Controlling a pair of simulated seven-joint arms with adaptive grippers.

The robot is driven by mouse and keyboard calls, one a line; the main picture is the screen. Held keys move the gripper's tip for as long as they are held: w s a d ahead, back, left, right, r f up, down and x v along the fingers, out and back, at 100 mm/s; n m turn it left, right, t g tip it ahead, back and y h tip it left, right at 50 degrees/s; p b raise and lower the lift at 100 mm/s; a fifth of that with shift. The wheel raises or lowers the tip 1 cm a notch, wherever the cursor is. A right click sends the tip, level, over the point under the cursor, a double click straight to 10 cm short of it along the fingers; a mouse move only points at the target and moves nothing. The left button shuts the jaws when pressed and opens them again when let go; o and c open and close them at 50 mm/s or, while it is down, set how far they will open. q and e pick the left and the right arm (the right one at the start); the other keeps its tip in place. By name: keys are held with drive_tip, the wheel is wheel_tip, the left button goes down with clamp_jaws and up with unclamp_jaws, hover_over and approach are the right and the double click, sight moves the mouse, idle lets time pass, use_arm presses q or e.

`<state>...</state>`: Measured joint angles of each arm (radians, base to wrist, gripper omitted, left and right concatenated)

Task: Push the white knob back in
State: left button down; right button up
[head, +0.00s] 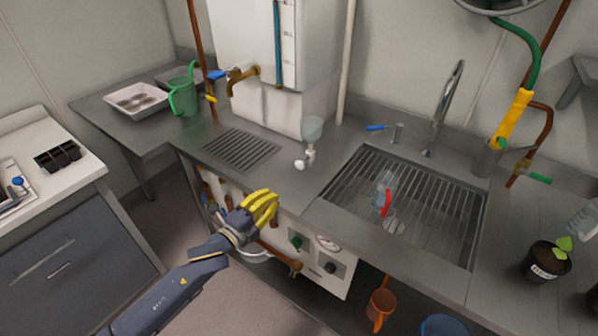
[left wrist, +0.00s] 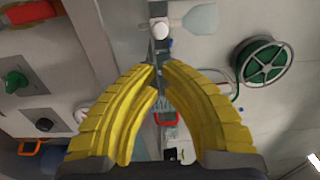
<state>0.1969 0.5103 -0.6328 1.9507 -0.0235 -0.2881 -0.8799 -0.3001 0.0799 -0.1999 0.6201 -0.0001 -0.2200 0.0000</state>
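The white knob (head: 301,163) is at the lower front of a small fitting on the grey counter, below a pale translucent bulb or funnel (head: 312,129). In the left wrist view the round white knob (left wrist: 161,29) shows beyond the fingertips, with the translucent bulb (left wrist: 200,19) to its right. My left gripper (head: 268,205) is in front of the counter edge, lower left of the knob and apart from it. In the left wrist view its yellow fingers (left wrist: 160,70) have their tips nearly together, with nothing between them. My right gripper is not in view.
A sink grate (head: 440,225) with a clear red-handled container (head: 384,193) lies right of the knob. A front panel with a green knob (head: 296,243) and gauge (head: 328,243) sits below the counter edge. A brass tap (head: 240,78) stands behind. A drain grille (head: 240,150) lies left.

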sight(302, 168)
use_arm(q)
drive_tip(key=shift+w+d, duration=0.1)
idle(0.3)
drive_tip(key=x, duration=1.3)
drive_tip(key=shift+w+d, duration=0.25)
drive_tip(key=shift+w, duration=0.05)
